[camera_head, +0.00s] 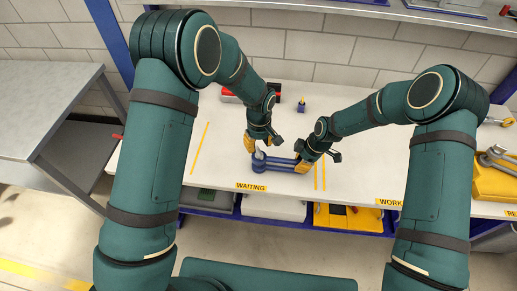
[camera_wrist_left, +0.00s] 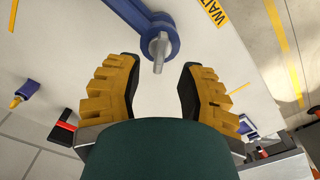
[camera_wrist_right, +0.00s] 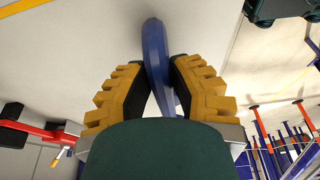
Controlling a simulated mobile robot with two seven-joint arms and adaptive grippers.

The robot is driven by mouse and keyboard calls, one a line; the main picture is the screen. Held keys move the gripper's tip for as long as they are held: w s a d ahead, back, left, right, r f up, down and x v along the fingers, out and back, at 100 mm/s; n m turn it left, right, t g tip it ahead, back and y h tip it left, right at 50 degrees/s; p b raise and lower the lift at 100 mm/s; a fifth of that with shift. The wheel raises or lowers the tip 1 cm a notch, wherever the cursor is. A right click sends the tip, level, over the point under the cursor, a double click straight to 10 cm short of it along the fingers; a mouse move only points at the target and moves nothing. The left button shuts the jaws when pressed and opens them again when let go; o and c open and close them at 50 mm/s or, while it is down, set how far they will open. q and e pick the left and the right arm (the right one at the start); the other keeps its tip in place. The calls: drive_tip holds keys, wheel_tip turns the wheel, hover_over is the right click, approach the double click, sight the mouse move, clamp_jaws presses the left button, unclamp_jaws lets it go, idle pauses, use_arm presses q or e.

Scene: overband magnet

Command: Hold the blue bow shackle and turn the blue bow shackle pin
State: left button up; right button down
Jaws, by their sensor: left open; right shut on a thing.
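The blue bow shackle (camera_head: 277,164) lies on the white table near the front edge by the "WAITING" label. Its pin (camera_wrist_left: 159,50), with a grey metal end, sticks out of the shackle's left end toward my left gripper. My left gripper (camera_wrist_left: 158,85) is open, with the pin's end ahead of and roughly between its yellow fingers, apparently not touching. My right gripper (camera_wrist_right: 160,65) is shut on the shackle's blue bow (camera_wrist_right: 155,50) at its right end. In the head view, my left gripper (camera_head: 257,145) is above the shackle's left end and my right gripper (camera_head: 303,164) is at its right end.
A small blue bottle with a yellow tip (camera_head: 301,105) and a red and black object (camera_head: 232,96) stand at the back. A yellow item with a grey shackle (camera_head: 495,175) is at the far right. Bins (camera_head: 350,217) sit below the table.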

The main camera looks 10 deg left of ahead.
sight(259, 151)
use_arm(q)
drive_tip(key=shift+f, duration=2.6)
clamp_jaws()
